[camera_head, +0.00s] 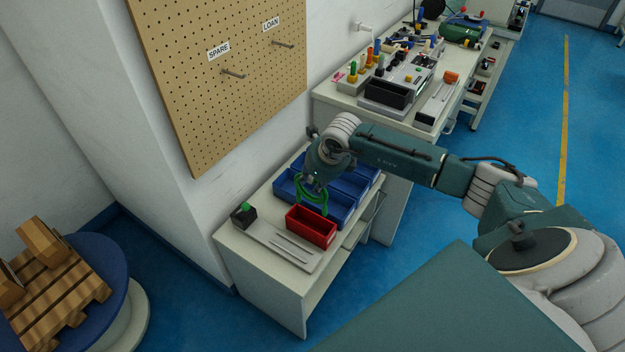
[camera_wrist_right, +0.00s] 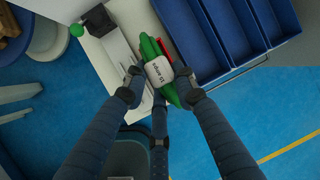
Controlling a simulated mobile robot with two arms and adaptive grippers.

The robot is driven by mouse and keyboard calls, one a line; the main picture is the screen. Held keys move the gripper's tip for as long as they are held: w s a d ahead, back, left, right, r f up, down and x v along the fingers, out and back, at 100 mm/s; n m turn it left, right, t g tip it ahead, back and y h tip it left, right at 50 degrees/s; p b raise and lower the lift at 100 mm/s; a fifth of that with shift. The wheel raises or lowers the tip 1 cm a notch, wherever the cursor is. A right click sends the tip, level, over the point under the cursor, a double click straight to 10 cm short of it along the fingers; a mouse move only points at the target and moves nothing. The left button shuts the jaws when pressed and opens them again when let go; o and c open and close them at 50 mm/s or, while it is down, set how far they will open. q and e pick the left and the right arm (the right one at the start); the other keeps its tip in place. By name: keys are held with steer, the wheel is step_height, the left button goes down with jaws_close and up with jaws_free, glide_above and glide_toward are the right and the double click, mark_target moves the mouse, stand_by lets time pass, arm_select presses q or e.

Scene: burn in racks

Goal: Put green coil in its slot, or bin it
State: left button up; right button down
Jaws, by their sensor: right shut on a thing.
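The green coil (camera_head: 323,198) hangs from my right gripper (camera_head: 316,180) above the small bench, over the blue bins and close behind the red bin (camera_head: 311,227). In the right wrist view the coil (camera_wrist_right: 149,47) carries a white tag (camera_wrist_right: 159,70) with small print that seems to read "15 amps". There my right gripper (camera_wrist_right: 160,84) has its fingers shut on the coil at the tag. The blue bins (camera_head: 340,212) stand side by side on the bench; they also show in the wrist view (camera_wrist_right: 196,42). The coil hides part of the red bin there. My left gripper is out of view.
A pegboard (camera_head: 215,75) on the wall has bare pegs labelled SPARE (camera_head: 233,73) and LOAN (camera_head: 283,44). A black box with a green knob (camera_head: 243,215) and a tray with thin rods (camera_head: 285,246) are on the bench (camera_head: 262,282). A cluttered workbench (camera_head: 345,97) stands behind.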

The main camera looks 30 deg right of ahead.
mark_target(310, 197)
step_height(310, 197, down, 3)
steer(key=shift+r+b, duration=0.2)
steer(key=shift+b, duration=0.45)
step_height(310, 197, down, 3)
steer(key=shift+f+b, duration=0.1)
steer(key=shift+b, duration=0.95)
step_height(310, 197, down, 7)
steer(key=b, duration=0.5)
steer(key=shift+r+b, duration=0.2)
steer(key=shift+b, duration=0.2)
steer(key=shift+f+b, duration=0.4)
steer(key=c, duration=1.3)
jaws_free()
steer(key=shift+c, duration=0.2)
